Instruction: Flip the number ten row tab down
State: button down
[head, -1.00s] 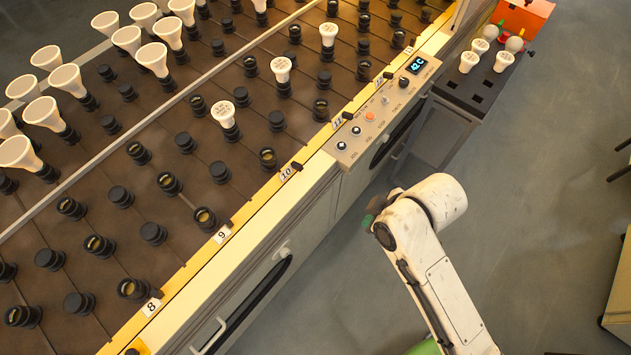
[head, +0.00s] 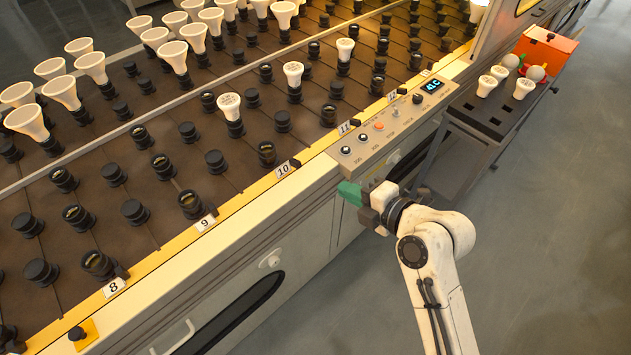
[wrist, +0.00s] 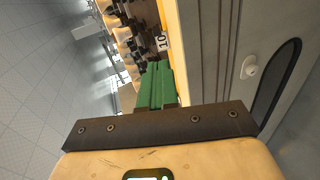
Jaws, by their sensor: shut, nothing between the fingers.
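The number ten row label (head: 283,169) is a white plate on the yellow front strip of the bench. A small black tab (head: 295,162) sits at its right end; I cannot tell clearly whether it stands up or lies down. The label also shows in the wrist view (wrist: 162,42), just past the fingertips; the tab is not clear there. My gripper (head: 348,192) has green fingers, shut and empty, in front of the bench edge, right of and nearer than the tab. In the wrist view the green fingers (wrist: 157,88) are together and point toward the label.
Black sockets and white bulbs fill the bench top behind the strip. A control panel (head: 400,122) with knobs and a display is right of label ten. A cart (head: 490,118) with bulbs and an orange box (head: 545,50) stands further right. Floor at right is clear.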

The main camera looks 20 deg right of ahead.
aim_at(299, 164)
jog(key=shift+d+r+n, duration=0.1)
jog(key=shift+n, duration=0.2)
jog(key=x, duration=1.4)
jog(key=shift+w+r+p, duration=0.1)
jog(key=shift+r+p, duration=0.1)
jog(key=shift+p, duration=0.15)
jog(key=shift+r, duration=0.1)
jog(key=shift+w+r+p, duration=0.1)
jog(key=shift+r+p, duration=0.05)
jog(key=shift+p, duration=0.45)
